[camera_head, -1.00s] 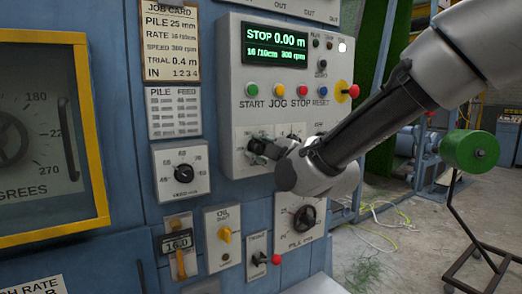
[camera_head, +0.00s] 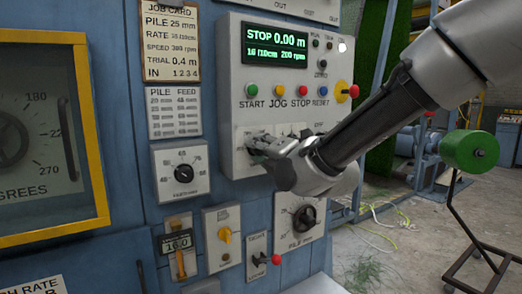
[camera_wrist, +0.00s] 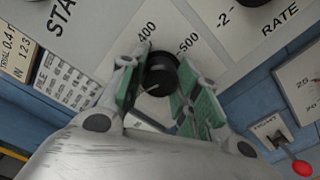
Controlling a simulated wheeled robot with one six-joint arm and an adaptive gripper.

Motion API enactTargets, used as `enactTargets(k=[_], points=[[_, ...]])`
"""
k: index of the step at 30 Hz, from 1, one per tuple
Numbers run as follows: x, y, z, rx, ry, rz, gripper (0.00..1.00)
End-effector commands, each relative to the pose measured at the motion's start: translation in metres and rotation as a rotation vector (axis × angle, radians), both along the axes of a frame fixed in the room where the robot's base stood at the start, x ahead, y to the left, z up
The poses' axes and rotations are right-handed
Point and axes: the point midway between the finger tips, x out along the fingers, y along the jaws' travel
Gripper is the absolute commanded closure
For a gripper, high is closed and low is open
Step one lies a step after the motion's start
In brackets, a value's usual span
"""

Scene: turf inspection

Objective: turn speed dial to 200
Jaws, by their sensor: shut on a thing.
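The speed dial is a black round knob (camera_wrist: 161,74) on the grey control panel (camera_head: 240,95), with 400 and 500 printed beside it in the wrist view. My gripper (camera_wrist: 157,82) has its green-padded fingers on both sides of the knob and is shut on it. In the head view my gripper (camera_head: 258,145) is at the panel below the START and JOG buttons and hides most of the dial and its scale. The green display (camera_head: 274,45) reads STOP 0.00 m, 16/10cm and 200 rpm. The knob's pointer is not clear.
A RATE knob (camera_wrist: 257,3) is near the dial. Below my gripper are the PILE mm dial (camera_head: 304,219) and a red-tipped toggle lever (camera_head: 276,260). A red mushroom button on yellow (camera_head: 353,91) is close to my arm. A job card (camera_head: 170,40) hangs at left.

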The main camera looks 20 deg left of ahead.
Motion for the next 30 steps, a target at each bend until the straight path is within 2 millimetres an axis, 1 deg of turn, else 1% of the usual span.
enactTargets(k=[6, 14, 21, 30], points=[[-0.0004, -0.0002, -0.0024, -0.111, -0.121, 0.0, 0.92], [-0.0004, -0.0003, -0.0026, -0.194, -0.218, 0.0, 0.92], [-0.0004, -0.0003, -0.0029, -0.226, -0.255, 0.001, 0.92], [-0.0004, -0.0003, -0.003, -0.231, -0.261, 0.001, 0.92]])
